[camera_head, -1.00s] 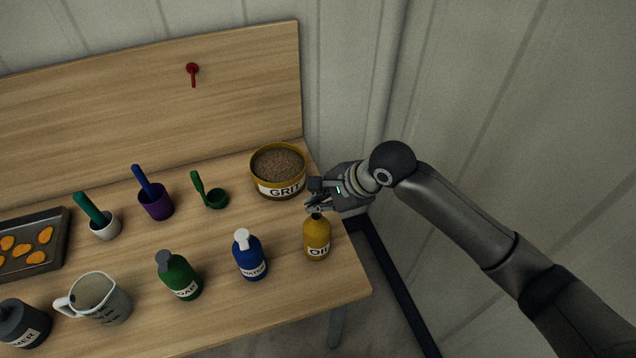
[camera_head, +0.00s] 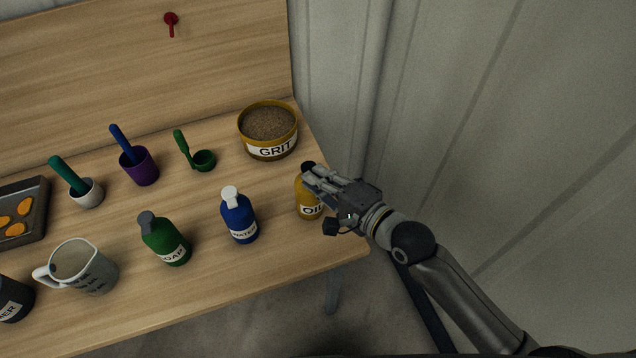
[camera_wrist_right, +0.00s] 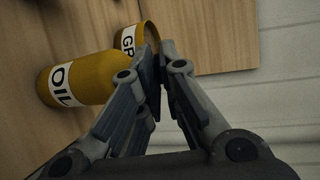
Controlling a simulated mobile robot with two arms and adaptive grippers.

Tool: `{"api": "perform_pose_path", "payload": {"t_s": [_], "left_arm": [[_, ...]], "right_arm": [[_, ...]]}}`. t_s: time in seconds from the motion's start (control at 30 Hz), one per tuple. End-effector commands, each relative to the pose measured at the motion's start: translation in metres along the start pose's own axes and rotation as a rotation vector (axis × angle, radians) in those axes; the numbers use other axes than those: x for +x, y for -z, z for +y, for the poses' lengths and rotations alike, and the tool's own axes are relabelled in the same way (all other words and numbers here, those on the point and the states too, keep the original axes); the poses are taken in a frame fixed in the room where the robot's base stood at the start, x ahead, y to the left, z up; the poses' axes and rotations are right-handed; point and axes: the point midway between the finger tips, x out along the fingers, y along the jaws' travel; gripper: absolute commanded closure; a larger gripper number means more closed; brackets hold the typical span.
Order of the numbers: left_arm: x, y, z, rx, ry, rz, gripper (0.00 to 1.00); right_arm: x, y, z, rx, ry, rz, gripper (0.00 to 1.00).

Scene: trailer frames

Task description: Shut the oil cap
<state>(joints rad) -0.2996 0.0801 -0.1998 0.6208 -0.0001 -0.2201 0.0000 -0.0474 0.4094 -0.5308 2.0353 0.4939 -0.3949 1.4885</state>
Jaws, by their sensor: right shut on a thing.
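The yellow oil bottle (camera_head: 305,200) stands upright near the right end of the wooden table, its label partly covered by my right gripper. Its dark cap (camera_head: 308,166) shows at the top, beside the fingertips. My right gripper (camera_head: 310,176) reaches in from the right and is shut on the cap. In the right wrist view the oil bottle (camera_wrist_right: 85,80) lies left of the nearly closed fingers (camera_wrist_right: 158,55), which hide the cap. Whether the cap is fully down cannot be seen. My left gripper is out of view.
The grit bowl (camera_head: 268,132) stands just behind the oil bottle. The blue water bottle (camera_head: 239,218) and green soap bottle (camera_head: 166,241) stand to its left. The table's right edge is close by. A wall (camera_head: 480,120) rises on the right.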

Motion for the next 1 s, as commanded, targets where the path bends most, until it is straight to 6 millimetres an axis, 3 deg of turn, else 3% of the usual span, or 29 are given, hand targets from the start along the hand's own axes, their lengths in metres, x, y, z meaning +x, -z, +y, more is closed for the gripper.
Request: {"api": "perform_pose_path", "payload": {"t_s": [0.03,0.3,0.67,0.7,0.83,1.0], "left_arm": [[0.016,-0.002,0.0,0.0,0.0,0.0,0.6],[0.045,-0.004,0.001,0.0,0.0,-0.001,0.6],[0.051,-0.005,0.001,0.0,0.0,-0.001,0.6],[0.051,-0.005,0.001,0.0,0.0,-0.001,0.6],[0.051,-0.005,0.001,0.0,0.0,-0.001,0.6],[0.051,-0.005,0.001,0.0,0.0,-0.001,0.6]], "right_arm": [[0.001,0.0,0.013,-0.009,0.023,-0.001,1.0],[0.001,0.0,0.018,-0.059,0.145,-0.002,1.0],[0.001,0.0,0.015,-0.078,0.189,-0.002,1.0],[0.001,0.0,0.015,-0.078,0.189,-0.002,0.9],[0.001,0.0,0.015,-0.078,0.19,-0.002,0.73],[0.001,0.0,0.014,-0.078,0.191,-0.002,0.71]]}}
